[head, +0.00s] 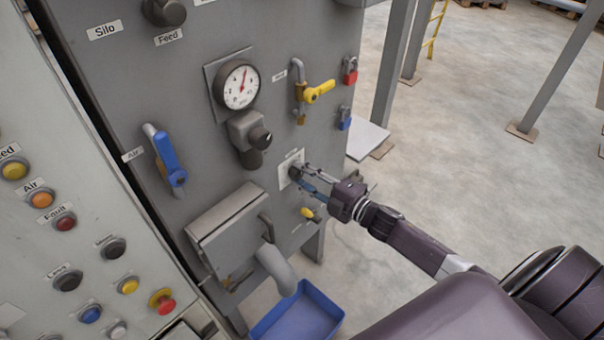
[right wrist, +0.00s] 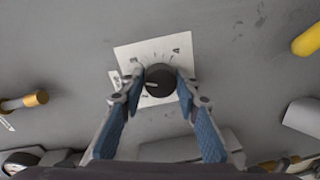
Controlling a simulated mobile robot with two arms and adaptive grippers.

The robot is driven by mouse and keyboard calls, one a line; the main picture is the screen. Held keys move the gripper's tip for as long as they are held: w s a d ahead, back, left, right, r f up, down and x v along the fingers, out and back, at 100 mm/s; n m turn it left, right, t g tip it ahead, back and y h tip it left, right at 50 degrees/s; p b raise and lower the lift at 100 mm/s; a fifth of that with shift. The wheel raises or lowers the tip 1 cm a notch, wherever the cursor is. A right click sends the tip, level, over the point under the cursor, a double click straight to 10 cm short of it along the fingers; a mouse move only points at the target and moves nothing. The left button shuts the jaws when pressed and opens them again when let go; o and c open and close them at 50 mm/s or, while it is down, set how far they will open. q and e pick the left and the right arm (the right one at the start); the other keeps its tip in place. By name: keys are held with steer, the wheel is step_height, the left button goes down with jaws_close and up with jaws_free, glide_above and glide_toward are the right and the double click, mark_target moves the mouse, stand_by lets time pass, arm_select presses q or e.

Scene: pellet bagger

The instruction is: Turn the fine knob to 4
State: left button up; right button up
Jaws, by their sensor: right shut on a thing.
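The fine knob (right wrist: 160,80) is a round black knob with a pale pointer line, on a white dial plate (right wrist: 130,55) with tick marks and numbers. In the right wrist view the pointer line lies toward the left side of the knob; the small numbers are too blurred to read. My right gripper (right wrist: 160,84) is shut on the knob, one blue-padded finger on each side. In the head view the knob (head: 295,172) is partly hidden behind my right gripper (head: 300,180). My left gripper is not in view.
A gauge (head: 240,85) and a black regulator knob (head: 260,138) sit above left. A blue lever (head: 168,158) is at left, a yellow handle (head: 319,91) above right. A yellow knob (head: 307,213) is just below the gripper. A blue tray (head: 300,318) lies lower down.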

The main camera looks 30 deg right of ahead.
steer(key=m, duration=0.5)
steer(key=shift+f, duration=0.1)
steer(key=m, duration=0.5)
steer(key=shift+f+m, duration=0.1)
steer(key=shift+m, duration=0.3)
steer(key=m, duration=0.5)
steer(key=shift+t+y, duration=0.3)
steer(key=shift+t, duration=0.1)
steer(key=m+b, duration=0.1)
steer(key=m, duration=0.5)
steer(key=shift+s+a+f, duration=0.1)
steer(key=shift+m, duration=0.4)
steer(key=o, duration=1.2)
steer(key=shift+c, duration=0.2)
